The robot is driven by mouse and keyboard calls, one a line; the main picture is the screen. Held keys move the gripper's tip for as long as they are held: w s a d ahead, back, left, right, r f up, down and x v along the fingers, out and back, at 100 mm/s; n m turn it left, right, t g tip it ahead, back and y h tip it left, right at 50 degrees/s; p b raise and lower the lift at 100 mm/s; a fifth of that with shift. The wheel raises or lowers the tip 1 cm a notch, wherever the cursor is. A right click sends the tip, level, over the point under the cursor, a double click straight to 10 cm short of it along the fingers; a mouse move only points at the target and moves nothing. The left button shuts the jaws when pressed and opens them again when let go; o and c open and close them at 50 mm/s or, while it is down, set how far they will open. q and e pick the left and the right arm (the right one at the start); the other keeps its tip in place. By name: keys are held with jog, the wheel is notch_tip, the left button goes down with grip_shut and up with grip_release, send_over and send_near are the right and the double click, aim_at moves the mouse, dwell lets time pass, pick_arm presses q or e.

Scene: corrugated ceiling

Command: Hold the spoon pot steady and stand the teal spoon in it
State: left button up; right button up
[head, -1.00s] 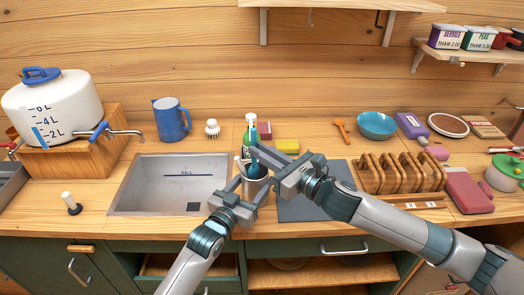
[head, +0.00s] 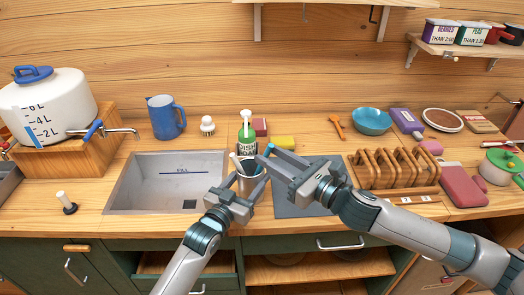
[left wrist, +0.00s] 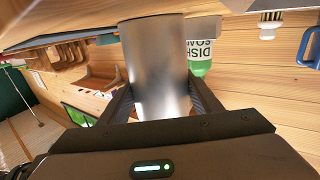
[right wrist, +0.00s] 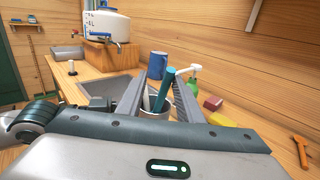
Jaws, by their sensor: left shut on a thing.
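A green dish soap bottle (head: 247,141) stands close behind the pot, with a yellow sponge (head: 284,142) to its right. The sink (head: 170,180) lies to the left. A wooden rack (head: 393,170) stands right of the grey mat (head: 290,205).

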jog(key=v, duration=0.6)
jog(key=shift+s+d, duration=0.15)
jog(key=shift+s, duration=0.1)
dwell(0.8)
pick_arm(q)
jog(key=o, duration=1.2)
jog(key=shift+c, duration=0.2)
jog(key=v, duration=1.2)
jog(key=shift+f, duration=0.1)
